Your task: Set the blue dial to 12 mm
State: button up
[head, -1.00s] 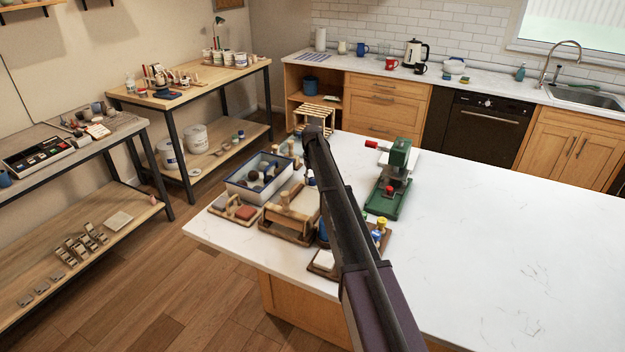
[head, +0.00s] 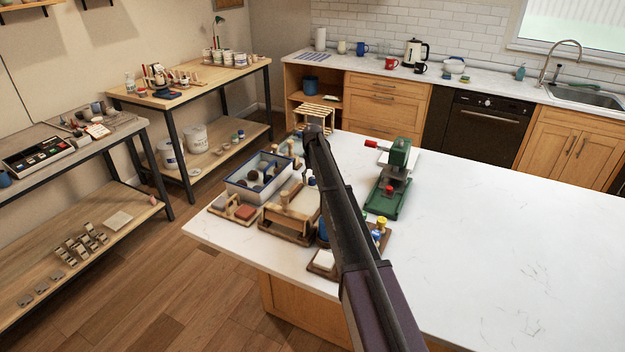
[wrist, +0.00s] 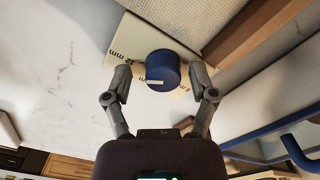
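The blue dial (wrist: 163,67) shows in the wrist view as a round blue knob with a short white mark on its lower left part. It sits on a pale plate (wrist: 132,42) printed with dark "mm" labels. The labels are tilted and partly covered, so I cannot read every number or tell which one the mark points to. My gripper (wrist: 162,78) is open, with one finger on each side of the dial and a visible gap on both sides.
A wooden edge (wrist: 257,47) and a blue bar (wrist: 275,134) lie right of the gripper in the wrist view. On the white counter (head: 500,240) stand a green press (head: 388,190), a blue-rimmed tray (head: 243,191) and wooden tools. The counter's right side is clear.

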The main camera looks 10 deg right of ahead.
jog(key=shift+a, duration=0.1)
dwell(0.5)
jog(key=shift+n, duration=0.3)
